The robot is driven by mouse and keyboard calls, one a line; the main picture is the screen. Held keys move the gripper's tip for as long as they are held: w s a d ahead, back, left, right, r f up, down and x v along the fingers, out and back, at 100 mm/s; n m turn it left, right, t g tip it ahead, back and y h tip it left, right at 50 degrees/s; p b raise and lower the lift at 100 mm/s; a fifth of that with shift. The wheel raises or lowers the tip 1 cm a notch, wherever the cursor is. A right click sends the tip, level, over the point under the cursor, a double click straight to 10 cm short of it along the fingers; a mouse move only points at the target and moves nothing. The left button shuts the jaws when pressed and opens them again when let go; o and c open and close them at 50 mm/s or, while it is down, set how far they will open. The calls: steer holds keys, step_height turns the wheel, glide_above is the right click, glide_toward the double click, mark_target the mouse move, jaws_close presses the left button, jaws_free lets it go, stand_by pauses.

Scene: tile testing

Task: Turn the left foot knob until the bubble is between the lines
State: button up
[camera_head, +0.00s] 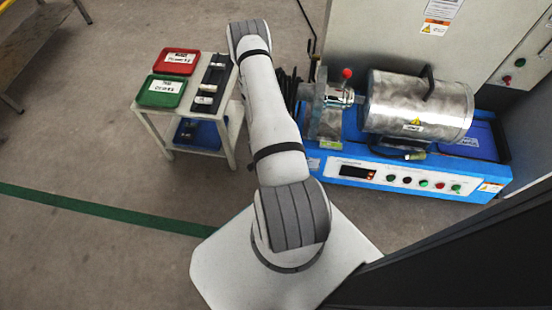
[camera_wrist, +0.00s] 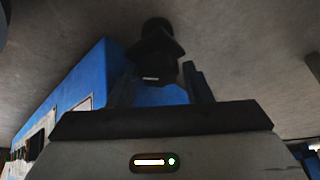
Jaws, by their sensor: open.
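A dark foot knob (camera_wrist: 158,42) shows in the wrist view against the grey floor, beside the blue machine base (camera_wrist: 75,85). It has a wide collar and a small pale mark on its near part. My gripper (camera_wrist: 160,84) is open, with one finger on each side of the knob's near part; I cannot tell whether either touches it. In the head view my arm hides the gripper, the foot knob and the left end of the blue machine base (camera_head: 345,168). I cannot make out a bubble or its lines in either view.
A metal drum (camera_head: 418,105) and a front panel with buttons are on the machine. A small table (camera_head: 150,118) with a red tray (camera_head: 177,60) and a green tray (camera_head: 161,92) stands left of my arm. Open floor lies further left.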

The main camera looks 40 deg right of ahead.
steer(key=p+v, duration=0.5)
steer(key=v, duration=0.3)
steer(key=shift+s, duration=0.1)
stand_by(0.5)
